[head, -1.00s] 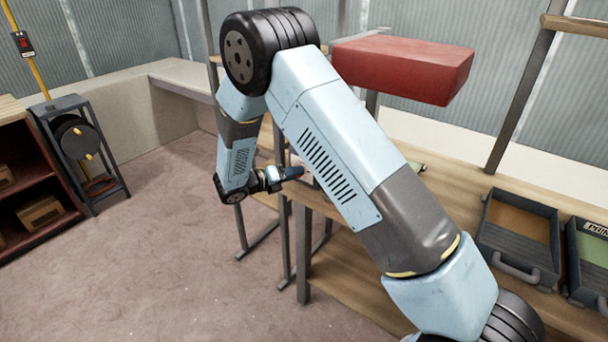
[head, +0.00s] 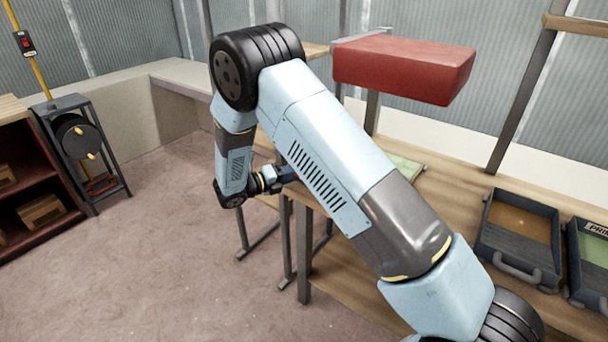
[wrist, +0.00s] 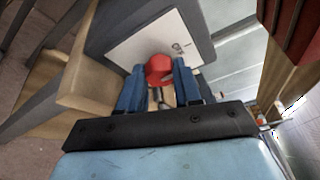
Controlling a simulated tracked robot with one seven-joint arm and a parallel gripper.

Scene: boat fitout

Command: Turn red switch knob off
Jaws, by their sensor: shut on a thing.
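The red switch knob (wrist: 159,69) shows in the wrist view, in front of a pale panel plate (wrist: 150,45) with a small dark mark on it. My gripper (wrist: 158,80) has its two blue fingers on either side of the knob, shut on it. In the head view my gripper (head: 287,174) is at the bench's left end, and its fingertips are hidden behind my arm. The knob is hidden there too. I cannot tell which setting the knob is at.
A wooden bench (head: 455,195) runs to the right, with a grey tray (head: 520,228) and a second tray (head: 590,262) on it. A red block-shaped body (head: 405,66) hangs above the bench. A reel stand (head: 82,150) and red shelf (head: 30,190) stand left. The floor between is clear.

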